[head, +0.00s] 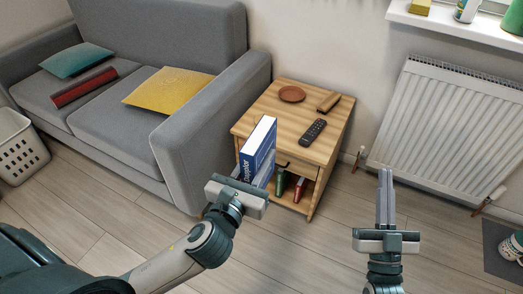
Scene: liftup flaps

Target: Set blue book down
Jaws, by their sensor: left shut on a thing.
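The blue book (258,158) has white page edges and white lettering on its cover. It is held roughly upright and slightly tilted at the front left of the wooden side table (270,117). My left gripper (262,180) is shut on the lower part of the book. The book hides part of the table's front edge and drawer, and I cannot tell whether it touches the table. My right gripper (386,178) is shut and empty, in front of the radiator and right of the table, its fingers pointing away from me.
On the tabletop are a brown saucer (292,94), a brown block-like item (328,102) and a black remote (313,132). Green (282,183) and red (300,189) books stand in the lower shelf. A grey sofa (200,150) is left, a radiator (450,125) right.

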